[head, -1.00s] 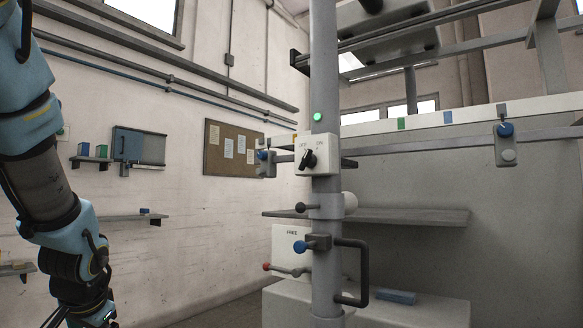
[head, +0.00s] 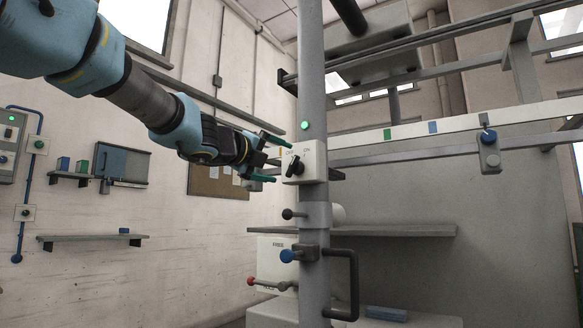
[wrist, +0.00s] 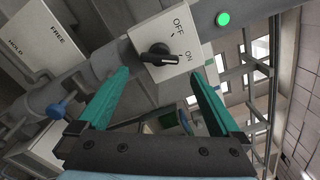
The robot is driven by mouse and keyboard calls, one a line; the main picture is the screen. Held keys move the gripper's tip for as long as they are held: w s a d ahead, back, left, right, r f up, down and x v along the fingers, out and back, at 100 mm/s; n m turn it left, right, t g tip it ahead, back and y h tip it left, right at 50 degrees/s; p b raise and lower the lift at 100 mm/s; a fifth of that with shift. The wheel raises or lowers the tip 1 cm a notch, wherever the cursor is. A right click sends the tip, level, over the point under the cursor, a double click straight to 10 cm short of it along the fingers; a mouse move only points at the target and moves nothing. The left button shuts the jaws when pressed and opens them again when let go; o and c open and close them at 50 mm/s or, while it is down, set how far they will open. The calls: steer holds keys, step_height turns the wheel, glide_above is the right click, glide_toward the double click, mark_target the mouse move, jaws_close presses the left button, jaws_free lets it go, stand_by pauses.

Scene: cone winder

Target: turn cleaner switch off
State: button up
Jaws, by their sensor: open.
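The cleaner switch (head: 294,166) is a black rotary knob on a white plate (head: 312,161) fixed to the grey post. In the wrist view the knob (wrist: 161,56) points its narrow end toward the ON label, with OFF beside it. A green lamp (head: 305,125) glows above the plate and also shows in the wrist view (wrist: 223,19). My gripper (head: 286,163) is open and empty, its green fingers reaching from the left to the plate. In the wrist view my fingertips (wrist: 161,72) lie on either side of the knob; whether they touch it is unclear.
A horizontal rail (head: 420,150) runs right.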

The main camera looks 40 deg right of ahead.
mark_target(292, 166)
steer(key=p+x, duration=0.1)
steer(key=x, duration=0.6)
steer(key=shift+d, duration=0.1)
steer(key=shift+c, duration=0.2)
steer(key=c, duration=1.2)
steer(key=shift+n, duration=0.4)
steer(key=n+p, duration=0.2)
steer(key=shift+r+n, duration=0.15)
steer(key=shift+n, duration=0.25)
steer(key=n+p, duration=0.2)
steer(key=n, duration=0.1)
steer(key=shift+n, duration=0.3)
steer(key=n+p, duration=0.3)
steer(key=n, duration=0.1)
steer(key=shift+n, duration=0.4)
